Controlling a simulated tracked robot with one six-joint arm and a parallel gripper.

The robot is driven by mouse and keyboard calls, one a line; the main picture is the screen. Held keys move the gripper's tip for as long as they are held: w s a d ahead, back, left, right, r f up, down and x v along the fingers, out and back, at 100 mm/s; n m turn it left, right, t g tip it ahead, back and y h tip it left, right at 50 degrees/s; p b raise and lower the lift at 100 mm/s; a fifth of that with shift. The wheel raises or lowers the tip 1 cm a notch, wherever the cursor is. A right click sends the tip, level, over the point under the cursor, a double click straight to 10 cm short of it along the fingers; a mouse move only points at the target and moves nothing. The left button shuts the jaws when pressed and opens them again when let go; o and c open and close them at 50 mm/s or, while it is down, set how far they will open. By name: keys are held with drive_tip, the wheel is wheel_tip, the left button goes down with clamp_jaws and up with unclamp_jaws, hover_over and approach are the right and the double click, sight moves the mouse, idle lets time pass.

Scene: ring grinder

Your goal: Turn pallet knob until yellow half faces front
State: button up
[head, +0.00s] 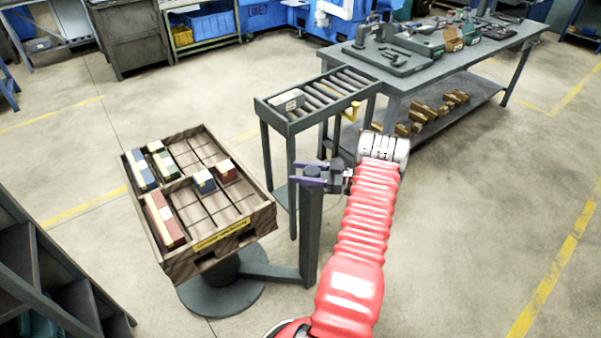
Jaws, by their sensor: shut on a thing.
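The wooden pallet (262,222) sits tilted on a round grey stand (225,297), left of centre. A yellow label strip (220,236) shows on its near side. A dark grey post (310,235) rises from an arm of the stand, right of the pallet. My gripper (304,174), with purple fingers, is at the top of this post and shut on the knob there. The knob itself is mostly hidden by the fingers. I cannot tell which way its yellow half faces.
Several coloured boxes (163,218) lie in the pallet's compartments. A roller conveyor (277,125) stands just behind my gripper. A grey workbench (470,55) with tools is at the back right. A dark shelf (45,275) is at the lower left. Floor at right is clear.

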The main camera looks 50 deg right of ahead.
drive_tip(key=shift+y, duration=0.3)
drive_tip(key=o, duration=1.1)
drive_tip(key=v, duration=1.3)
drive_tip(key=shift+s+d+r, duration=0.15)
drive_tip(key=shift+s+d, duration=0.1)
drive_tip(key=shift+s, duration=0.05)
